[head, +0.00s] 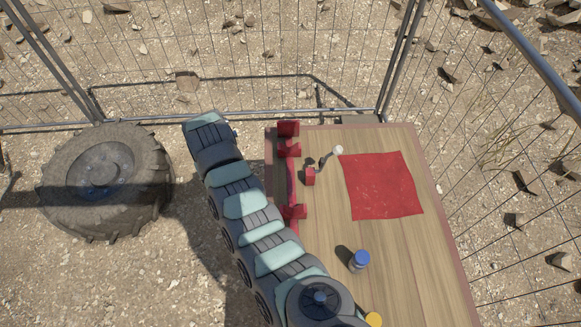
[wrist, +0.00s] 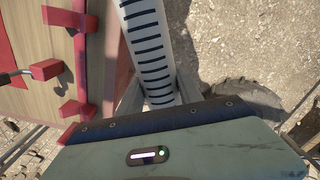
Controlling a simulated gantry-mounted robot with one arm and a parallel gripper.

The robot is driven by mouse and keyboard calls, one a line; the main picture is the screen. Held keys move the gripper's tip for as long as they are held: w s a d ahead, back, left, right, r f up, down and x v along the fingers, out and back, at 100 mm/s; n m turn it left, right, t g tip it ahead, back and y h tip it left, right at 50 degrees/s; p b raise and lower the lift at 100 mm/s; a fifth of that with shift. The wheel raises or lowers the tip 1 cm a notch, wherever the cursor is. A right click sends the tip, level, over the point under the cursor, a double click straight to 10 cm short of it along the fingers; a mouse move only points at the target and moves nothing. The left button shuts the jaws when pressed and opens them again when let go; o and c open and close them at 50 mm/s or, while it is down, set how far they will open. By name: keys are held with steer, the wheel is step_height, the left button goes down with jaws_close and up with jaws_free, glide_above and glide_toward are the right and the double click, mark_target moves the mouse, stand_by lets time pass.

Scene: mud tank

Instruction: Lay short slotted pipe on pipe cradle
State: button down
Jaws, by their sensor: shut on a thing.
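A white short slotted pipe (wrist: 148,45) with dark slots runs up and down in the wrist view. My gripper (wrist: 160,98) is shut on it, a grey finger on each side. The lower end of the pipe is hidden behind my wrist housing. The red pipe cradle (head: 290,175) lies along the left edge of the table, with upright brackets. It also shows in the wrist view (wrist: 80,60), left of the pipe and apart from it, roughly parallel to it. The pipe is off the table edge. In the head view my arm hides pipe and gripper.
The wooden table (head: 330,255) bears a red cloth (head: 381,186), a blue-capped bottle (head: 359,261), a yellow item (head: 373,319) and a red block (head: 309,176) beside a white-knobbed lever (head: 337,150). A large tyre (head: 105,182) lies at left. Wire fencing (head: 250,112) stands behind.

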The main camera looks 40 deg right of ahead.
steer(key=s+d+f+m+b, duration=0.1)
steer(key=s+d+m+b, duration=0.3)
steer(key=d, duration=0.7)
steer(key=s+d+f+m+b, duration=0.1)
steer(key=s+d+b, duration=0.1)
steer(key=d+b, duration=0.65)
steer(key=f+b, duration=0.1)
steer(key=f, duration=0.1)
steer(key=d+f+b, duration=0.1)
steer(key=f, duration=0.1)
steer(key=d+f+b, duration=0.1)
steer(key=shift+d+f+b, duration=0.25)
steer(key=shift+f+b, duration=0.15)
steer(key=shift+f, duration=1.05)
steer(key=shift+s+r+p, duration=0.1)
steer(key=shift+p, duration=0.9)
steer(key=shift+f, duration=0.6)
steer(key=c, duration=0.7)
jaws_free()
